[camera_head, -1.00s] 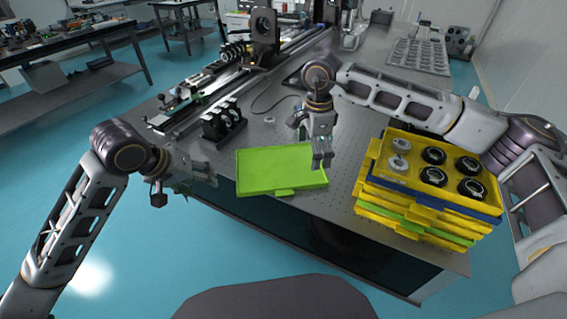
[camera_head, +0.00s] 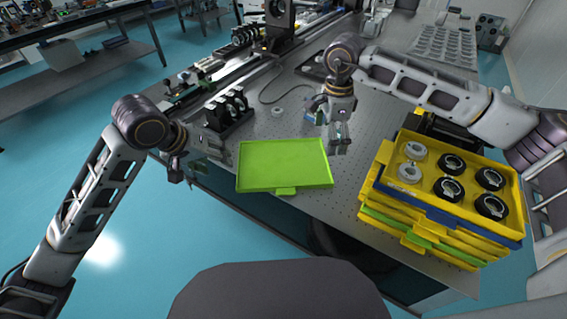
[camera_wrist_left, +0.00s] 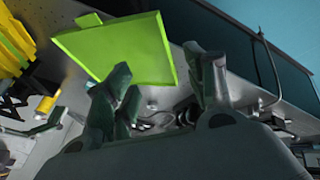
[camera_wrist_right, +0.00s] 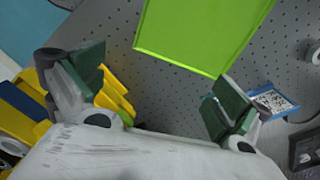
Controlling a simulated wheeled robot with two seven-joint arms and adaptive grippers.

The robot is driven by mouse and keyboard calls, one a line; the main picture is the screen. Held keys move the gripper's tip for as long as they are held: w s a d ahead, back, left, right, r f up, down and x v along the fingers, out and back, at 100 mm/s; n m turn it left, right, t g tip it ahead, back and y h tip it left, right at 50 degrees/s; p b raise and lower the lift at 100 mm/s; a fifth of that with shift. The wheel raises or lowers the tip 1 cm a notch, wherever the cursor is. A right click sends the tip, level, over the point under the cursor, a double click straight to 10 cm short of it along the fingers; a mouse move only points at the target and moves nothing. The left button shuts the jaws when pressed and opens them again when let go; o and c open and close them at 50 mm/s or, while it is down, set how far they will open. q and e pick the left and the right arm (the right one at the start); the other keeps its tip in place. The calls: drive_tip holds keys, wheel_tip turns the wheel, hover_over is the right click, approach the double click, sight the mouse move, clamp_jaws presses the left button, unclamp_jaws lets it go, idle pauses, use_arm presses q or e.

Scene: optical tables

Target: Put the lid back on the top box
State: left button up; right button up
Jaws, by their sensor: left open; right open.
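The green lid (camera_head: 284,164) lies flat on the perforated optical table, its tab toward the front edge. It also shows in the left wrist view (camera_wrist_left: 115,48) and the right wrist view (camera_wrist_right: 195,30). The top box (camera_head: 420,187) is a yellow tray holding black and pale round parts, uncovered, on a stack of yellow, blue and green boxes at the right. My left gripper (camera_head: 205,160) is open and empty, just left of the lid. My right gripper (camera_head: 341,140) is open and empty, above the table near the lid's back right corner, between lid and stack.
A black mount with several optics (camera_head: 230,112) stands behind the lid, near rails. A small round part (camera_head: 277,112) lies on the table. A blue-and-white card (camera_wrist_right: 274,102) lies near the lid in the right wrist view. The table between lid and stack is clear.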

sight(241, 175)
drive_tip(key=shift+f, duration=0.1)
use_arm(q)
drive_tip(key=shift+x, duration=6.95)
use_arm(e)
drive_tip(key=shift+f, duration=6.85)
